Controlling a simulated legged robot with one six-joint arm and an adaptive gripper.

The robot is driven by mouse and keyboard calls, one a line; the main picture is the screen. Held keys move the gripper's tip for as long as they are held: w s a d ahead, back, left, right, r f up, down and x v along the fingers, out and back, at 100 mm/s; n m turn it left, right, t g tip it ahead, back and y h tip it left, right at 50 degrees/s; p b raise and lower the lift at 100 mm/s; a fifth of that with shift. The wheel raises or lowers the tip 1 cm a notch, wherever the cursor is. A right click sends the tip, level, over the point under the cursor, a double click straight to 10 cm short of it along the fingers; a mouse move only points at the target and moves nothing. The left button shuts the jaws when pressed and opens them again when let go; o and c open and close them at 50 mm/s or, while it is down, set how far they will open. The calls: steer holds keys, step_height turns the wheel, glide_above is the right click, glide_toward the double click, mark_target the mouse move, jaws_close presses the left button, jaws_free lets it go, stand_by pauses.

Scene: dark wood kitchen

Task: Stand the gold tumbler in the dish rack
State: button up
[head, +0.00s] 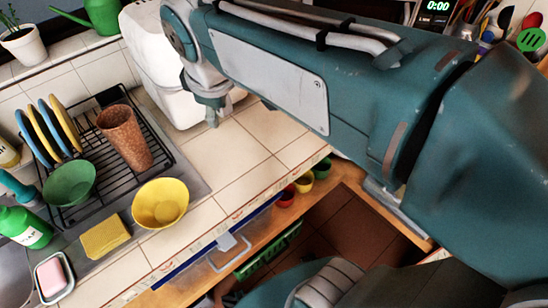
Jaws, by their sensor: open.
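The tumbler (125,137), brownish gold and speckled, is in the black wire dish rack (108,178) at the left of the head view. Its open mouth faces up and it looks roughly upright, leaning slightly in the picture. Its base is within the rack's right part. My gripper (213,118) points down over the tiled counter, to the right of the tumbler and apart from it. It is open and I see nothing held in it. My arm hides part of the counter behind.
Blue and yellow plates (52,128) stand in the rack's left part, with a green bowl (70,183) in front. A yellow bowl (160,203) and a sponge (105,236) lie nearer. A white appliance (160,65) stands behind my gripper. Bare tiles (235,160) lie right of the rack.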

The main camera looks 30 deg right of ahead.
steer(key=s+d+f+m+t, duration=0.1)
steer(key=s+d+f+m, duration=0.4)
steer(key=s+m, duration=0.5)
steer(key=shift+d+f+t, duration=0.3)
steer(key=shift+d+f, duration=0.05)
steer(key=shift+f, duration=0.45)
